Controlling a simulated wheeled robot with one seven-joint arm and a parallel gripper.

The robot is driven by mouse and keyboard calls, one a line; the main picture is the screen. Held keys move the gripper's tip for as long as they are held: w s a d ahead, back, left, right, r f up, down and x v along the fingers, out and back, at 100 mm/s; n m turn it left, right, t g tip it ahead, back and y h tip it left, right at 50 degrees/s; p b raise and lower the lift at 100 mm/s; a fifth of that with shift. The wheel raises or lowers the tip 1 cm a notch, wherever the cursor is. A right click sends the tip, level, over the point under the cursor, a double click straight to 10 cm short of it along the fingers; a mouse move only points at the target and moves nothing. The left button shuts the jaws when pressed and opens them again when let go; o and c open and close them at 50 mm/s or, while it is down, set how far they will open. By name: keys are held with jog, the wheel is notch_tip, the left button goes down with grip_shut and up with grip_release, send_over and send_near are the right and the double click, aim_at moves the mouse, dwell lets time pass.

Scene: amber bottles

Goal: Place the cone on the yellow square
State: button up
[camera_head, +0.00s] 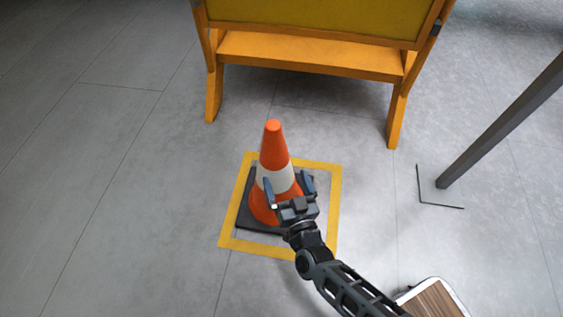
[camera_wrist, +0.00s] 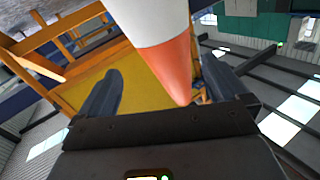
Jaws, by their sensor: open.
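The orange cone (camera_head: 273,148) with a white band and a dark square base (camera_head: 246,212) stands upright on the floor. Its base is inside the yellow square outline (camera_head: 337,205), towards the left side. My gripper (camera_head: 291,188) is open at the cone's lower half, with one finger on either side of it in the picture. In the wrist view the cone (camera_wrist: 168,55) shows close up between the two open fingers (camera_wrist: 160,92). I cannot tell whether a finger touches the cone. Part of the base and the square's lower right are hidden by my gripper and arm.
An orange and yellow wooden frame (camera_head: 310,55) with legs stands behind the square. A dark slanted post (camera_head: 500,125) rises at the right. A wood-topped piece (camera_head: 432,300) shows at the bottom right. The grey floor at the left is clear.

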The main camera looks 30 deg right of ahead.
jog(key=shift+s+a, duration=0.2)
jog(key=shift+s, duration=1.05)
jog(key=s+d+r+n+y, duration=0.1)
jog(key=s+r, duration=0.3)
jog(key=s, duration=0.5)
jog(key=s+d+r+n+y, duration=0.1)
jog(key=s+r, duration=0.4)
jog(key=s, duration=0.4)
jog(key=s+d+r+n+g, duration=0.1)
jog(key=s+r, duration=0.5)
jog(key=r, duration=0.3)
jog(key=s+d+r+g, duration=0.1)
jog(key=s+r+g, duration=0.1)
jog(key=s+r, duration=0.4)
notch_tip(320, 180, up, 4)
jog(key=shift+s+d+f+n+y, duration=0.15)
jog(key=shift+s+f+n+y, duration=0.05)
jog(key=shift+s+n+y, duration=0.2)
notch_tip(320, 180, up, 29)
jog(key=p, duration=2.9)
